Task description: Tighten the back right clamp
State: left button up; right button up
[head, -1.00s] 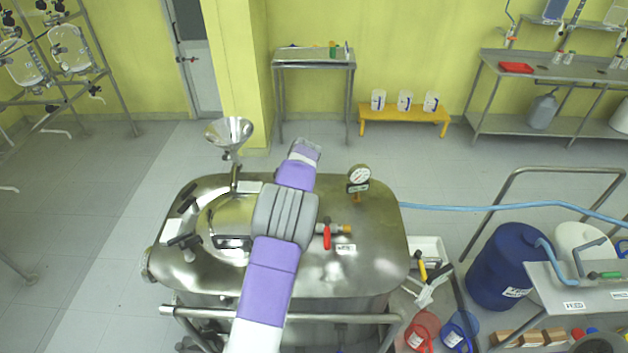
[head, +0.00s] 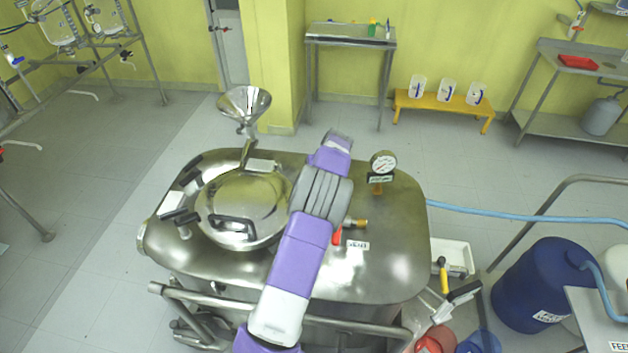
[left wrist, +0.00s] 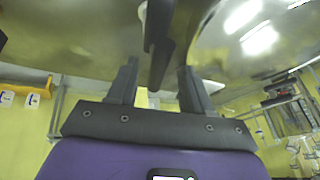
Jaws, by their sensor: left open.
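The steel reactor vessel (head: 390,240) has a round lid (head: 240,205) with dark clamps at its left side, one at the back left (head: 190,170) and one at the front left (head: 180,215). My left arm crosses the lid's right side and hides any clamp there. Its fingers cannot be made out in the head view. In the left wrist view my left gripper (left wrist: 160,72) is open, fingers pointing at the steel surface. A dark clamp handle (left wrist: 157,62) reaches down between the two fingers. I cannot tell whether they touch it. My right gripper is out of view.
A funnel (head: 245,104) stands behind the lid. A pressure gauge (head: 383,163) and a valve with a red handle (head: 337,237) are right of my arm. A steel rail (head: 365,325) runs along the vessel's front. A blue drum (head: 545,285) stands to the right.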

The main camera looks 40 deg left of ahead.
pick_arm(q)
jog(key=shift+x, duration=1.55)
jog(key=shift+w+d, duration=0.1)
jog(key=shift+w, duration=0.05)
grip_shut()
